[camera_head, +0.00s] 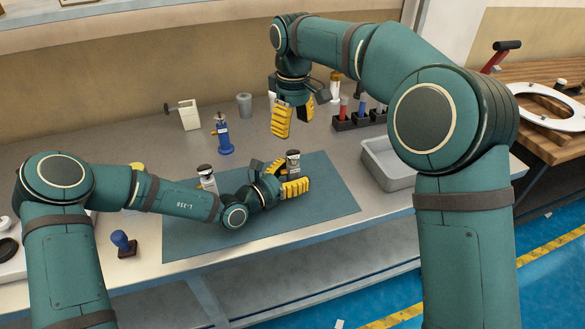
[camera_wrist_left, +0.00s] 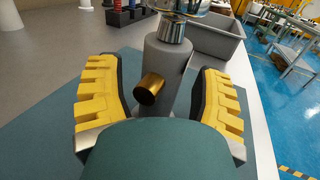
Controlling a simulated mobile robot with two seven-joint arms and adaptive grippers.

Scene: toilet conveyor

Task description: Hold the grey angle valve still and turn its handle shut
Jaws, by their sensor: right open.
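The grey angle valve (camera_wrist_left: 168,75) stands upright between my left fingers in the left wrist view, with a short brass outlet facing the camera and a shiny metal collar on top. Its handle is cut off by the top edge there. In the head view the valve (camera_head: 292,161) rises at my left gripper, on the dark green mat (camera_head: 335,200). My left gripper (camera_head: 282,176) is open around the valve; a gap shows at the left finger in the wrist view (camera_wrist_left: 160,85). My right gripper (camera_head: 294,122) is open and empty, above and behind the valve, pointing down.
A blue valve-like piece (camera_head: 223,137), a white fixture (camera_head: 189,115) and a grey cup (camera_head: 245,104) stand behind the mat. A dark rack (camera_head: 358,120) and a grey tray (camera_head: 388,178) are to the right. A blue-knobbed stamp (camera_head: 123,243) stands left.

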